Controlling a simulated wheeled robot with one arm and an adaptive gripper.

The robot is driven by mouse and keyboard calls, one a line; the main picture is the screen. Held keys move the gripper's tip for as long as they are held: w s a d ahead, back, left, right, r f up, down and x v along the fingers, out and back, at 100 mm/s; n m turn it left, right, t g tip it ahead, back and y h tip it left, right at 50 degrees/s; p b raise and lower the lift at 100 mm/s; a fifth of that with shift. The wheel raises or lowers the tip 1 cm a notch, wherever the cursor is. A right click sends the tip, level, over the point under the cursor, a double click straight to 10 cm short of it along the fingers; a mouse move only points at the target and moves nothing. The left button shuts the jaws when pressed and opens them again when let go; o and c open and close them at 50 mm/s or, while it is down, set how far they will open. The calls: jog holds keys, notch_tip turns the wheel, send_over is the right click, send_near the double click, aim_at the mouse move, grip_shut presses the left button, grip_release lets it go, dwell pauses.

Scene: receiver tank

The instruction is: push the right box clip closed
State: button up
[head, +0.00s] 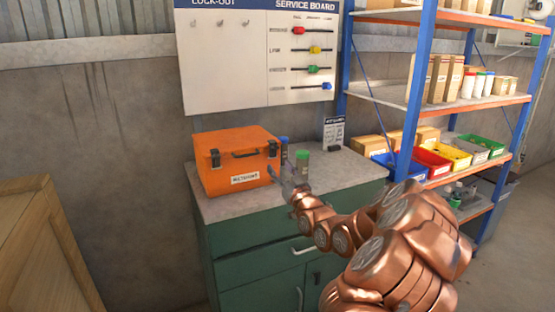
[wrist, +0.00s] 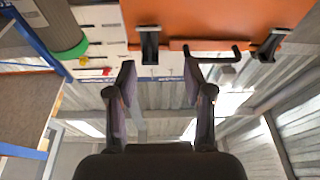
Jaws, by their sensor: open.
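The orange box (head: 225,172) stands on the grey cabinet top, with its front handle (head: 245,154) between two dark clips. The right box clip (head: 272,149) is at the front's right end, just beyond my gripper (head: 278,171). The wrist view is upside down, so the right clip (wrist: 149,45) shows left of the handle there. The left clip (head: 215,158) also shows in the wrist view (wrist: 270,46). My gripper (wrist: 158,76) is open and empty, its fingertips close to the right clip. I cannot tell whether they touch it, or whether the clip is closed.
A green-lidded jar (head: 302,165) and a blue-lidded jar (head: 284,148) stand right of the box, near my gripper. A small sign (head: 334,132) stands behind them. The service board (head: 300,55) hangs above. Shelving with bins (head: 430,165) is at right.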

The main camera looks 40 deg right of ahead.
aim_at(273, 151)
jog(key=w+d+r+t+p, duration=0.1)
jog(key=w+d+r, duration=0.1)
jog(key=w+r, duration=0.1)
jog(key=shift+w+d+r+m+h+p, duration=0.3)
jog(key=shift+w+d+m, duration=0.1)
jog(key=shift+w, duration=0.4)
dwell(0.3)
jog(key=shift+c, duration=0.4)
grip_shut()
